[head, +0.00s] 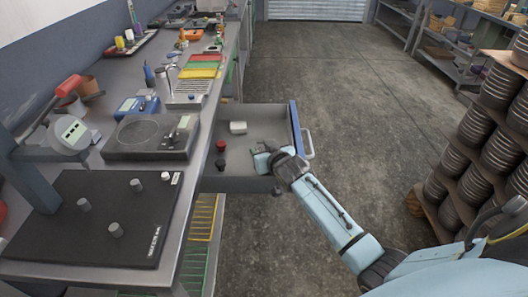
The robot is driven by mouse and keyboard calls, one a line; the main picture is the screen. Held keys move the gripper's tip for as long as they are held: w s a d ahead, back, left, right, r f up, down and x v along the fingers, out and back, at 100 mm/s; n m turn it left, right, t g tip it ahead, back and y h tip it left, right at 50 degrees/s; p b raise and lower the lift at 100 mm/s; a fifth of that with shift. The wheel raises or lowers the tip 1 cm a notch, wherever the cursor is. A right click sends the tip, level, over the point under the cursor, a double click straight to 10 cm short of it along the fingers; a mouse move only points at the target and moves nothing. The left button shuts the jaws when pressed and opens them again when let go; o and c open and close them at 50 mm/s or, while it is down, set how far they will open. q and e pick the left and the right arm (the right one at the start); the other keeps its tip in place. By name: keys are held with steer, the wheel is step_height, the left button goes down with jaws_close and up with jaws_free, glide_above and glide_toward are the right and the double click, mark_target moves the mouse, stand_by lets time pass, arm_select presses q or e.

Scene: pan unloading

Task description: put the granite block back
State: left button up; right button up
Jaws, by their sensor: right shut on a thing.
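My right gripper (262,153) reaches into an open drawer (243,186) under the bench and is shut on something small. The held thing is mostly hidden by the fingers, so I cannot tell whether it is the granite block. The drawer also holds a whitish block (238,128), a red round piece (221,146) and a black piece (220,164), all left of my gripper. On the bench, a dark device with a round plate (147,132) stands with nothing visible on the plate. My left gripper is not in view.
A black board (75,240) with several grey cylinders lies at the bench's near end. A blue device (137,106) and coloured trays (200,70) stand farther back. Stacked round pans (470,160) stand at the right. The floor (340,110) between is clear.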

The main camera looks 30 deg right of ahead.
steer(key=shift+f, duration=0.5)
steer(key=o, duration=1.3)
steer(key=shift+s+f, duration=0.15)
steer(key=shift+f, duration=0.05)
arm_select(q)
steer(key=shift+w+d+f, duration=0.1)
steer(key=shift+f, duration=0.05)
arm_select(e)
steer(key=shift+o, duration=0.7)
steer(key=shift+f, duration=0.15)
steer(key=shift+r, duration=0.25)
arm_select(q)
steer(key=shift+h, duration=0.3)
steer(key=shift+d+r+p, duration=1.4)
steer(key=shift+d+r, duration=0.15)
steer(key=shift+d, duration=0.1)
arm_select(e)
steer(key=r+v, duration=0.1)
steer(key=v, duration=1.1)
steer(key=shift+r, duration=0.1)
